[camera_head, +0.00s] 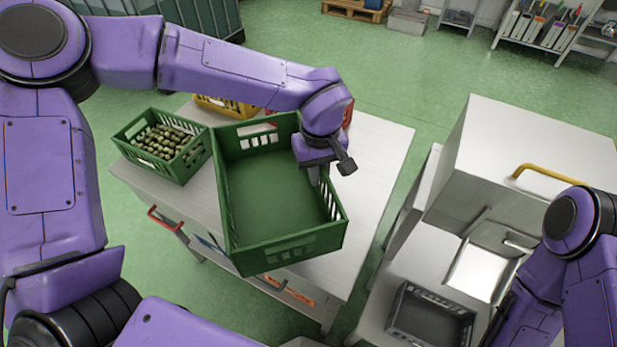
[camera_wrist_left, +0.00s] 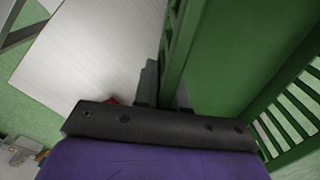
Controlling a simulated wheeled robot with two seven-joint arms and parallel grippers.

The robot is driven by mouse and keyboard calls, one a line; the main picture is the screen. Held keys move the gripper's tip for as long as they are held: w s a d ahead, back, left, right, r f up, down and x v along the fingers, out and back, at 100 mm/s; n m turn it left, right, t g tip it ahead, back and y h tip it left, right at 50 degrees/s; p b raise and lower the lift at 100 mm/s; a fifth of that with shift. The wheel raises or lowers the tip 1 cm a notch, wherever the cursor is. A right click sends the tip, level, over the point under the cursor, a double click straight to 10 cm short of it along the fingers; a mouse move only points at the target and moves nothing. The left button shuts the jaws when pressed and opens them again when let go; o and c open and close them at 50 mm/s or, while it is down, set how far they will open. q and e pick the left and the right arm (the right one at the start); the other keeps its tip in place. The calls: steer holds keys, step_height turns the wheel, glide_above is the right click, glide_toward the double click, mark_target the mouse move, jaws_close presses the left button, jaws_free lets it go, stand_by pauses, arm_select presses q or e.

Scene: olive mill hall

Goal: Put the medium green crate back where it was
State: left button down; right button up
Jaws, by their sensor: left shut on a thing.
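The larger, empty green crate (camera_head: 285,245) is over the light table in the head view, its near end reaching past the table's front edge. My left gripper (camera_head: 314,174) is shut on the crate's right-hand side wall, near the far end. In the left wrist view the fingers (camera_wrist_left: 163,92) straddle the slatted green wall (camera_wrist_left: 183,45). Whether the crate's underside touches the table is hard to tell. A smaller green crate (camera_head: 181,172) full of olives stands to its left. My right arm shows at the lower right, but its gripper is not visible.
A yellow crate (camera_head: 213,104) is at the table's back, partly hidden behind my left arm. The table (camera_head: 375,160) is bare to the right of the held crate. A metal machine (camera_head: 530,150) and a dark grey crate (camera_head: 428,318) stand further right, across a narrow gap.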

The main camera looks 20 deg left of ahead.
arm_select(q)
steer(key=w+f+p, duration=0.1)
steer(key=w+f, duration=0.1)
steer(key=f, duration=0.1)
steer(key=w+a+f, duration=0.1)
steer(key=w+f, duration=0.1)
steer(key=f, duration=0.1)
steer(key=w+a+f+p, duration=0.1)
steer(key=w+f, duration=0.1)
steer(key=f, duration=0.1)
steer(key=shift+w+a+f+p, duration=0.15)
steer(key=shift+w+p, duration=0.15)
steer(key=shift+w+f, duration=0.1)
steer(key=shift+f, duration=0.25)
steer(key=shift+s, duration=0.2)
steer(key=shift+f, duration=0.15)
steer(key=c, duration=1.2)
jaws_free()
steer(key=shift+w, duration=0.1)
